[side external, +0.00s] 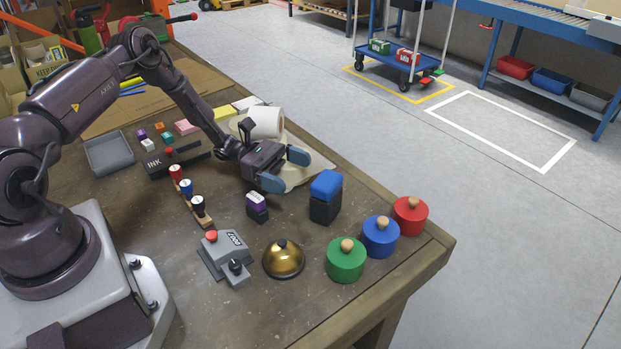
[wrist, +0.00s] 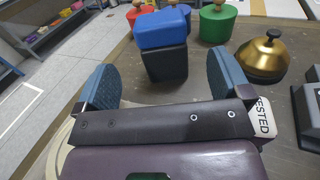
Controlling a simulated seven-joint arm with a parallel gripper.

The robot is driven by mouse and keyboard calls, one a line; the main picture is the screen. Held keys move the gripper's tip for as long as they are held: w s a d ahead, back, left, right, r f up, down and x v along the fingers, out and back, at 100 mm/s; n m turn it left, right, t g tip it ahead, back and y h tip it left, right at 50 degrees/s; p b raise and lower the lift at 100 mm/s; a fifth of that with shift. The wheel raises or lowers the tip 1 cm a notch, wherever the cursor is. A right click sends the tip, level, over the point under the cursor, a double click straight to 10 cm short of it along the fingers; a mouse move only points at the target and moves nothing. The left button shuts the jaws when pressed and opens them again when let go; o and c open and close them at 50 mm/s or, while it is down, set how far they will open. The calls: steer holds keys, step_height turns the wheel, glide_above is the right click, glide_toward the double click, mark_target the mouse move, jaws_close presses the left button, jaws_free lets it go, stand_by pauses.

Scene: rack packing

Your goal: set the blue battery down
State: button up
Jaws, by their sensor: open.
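The blue battery (side external: 326,182) is a blue block sitting on top of a black block (side external: 325,208) that stands upright on the table. In the wrist view the blue block (wrist: 163,28) and the black one below it (wrist: 166,62) are straight ahead of the fingers. My gripper (side external: 285,169) is open and empty, low over the table, with its two blue fingertips apart. The black block stands just beyond the fingertips in the wrist view (wrist: 163,80), with a visible gap on each side. I cannot tell whether the blue block is fixed to the black one.
Green (side external: 346,262), blue (side external: 381,238) and red (side external: 410,216) knobbed pots line the table's right corner.

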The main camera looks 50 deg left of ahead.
steer(key=v, duration=0.4)
steer(key=shift+s+a, duration=0.15)
steer(key=shift+a, duration=0.2)
steer(key=s+d+r+m+g+y, duration=0.35)
steer(key=r+m, duration=0.25)
steer(key=r, duration=0.3)
steer(key=s+d+r+m+g+y, duration=0.2)
steer(key=d+r+m+g+y, duration=0.3)
steer(key=r, duration=0.3)
steer(key=s+d+r+m+t+y, duration=0.1)
steer(key=s+r+m+t+y, duration=0.6)
steer(key=s+r+m, duration=0.4)
steer(key=s+r+y, duration=0.1)
steer(key=s, duration=0.3)
steer(key=shift+s+d, duration=0.3)
steer(key=shift+d, duration=0.05)
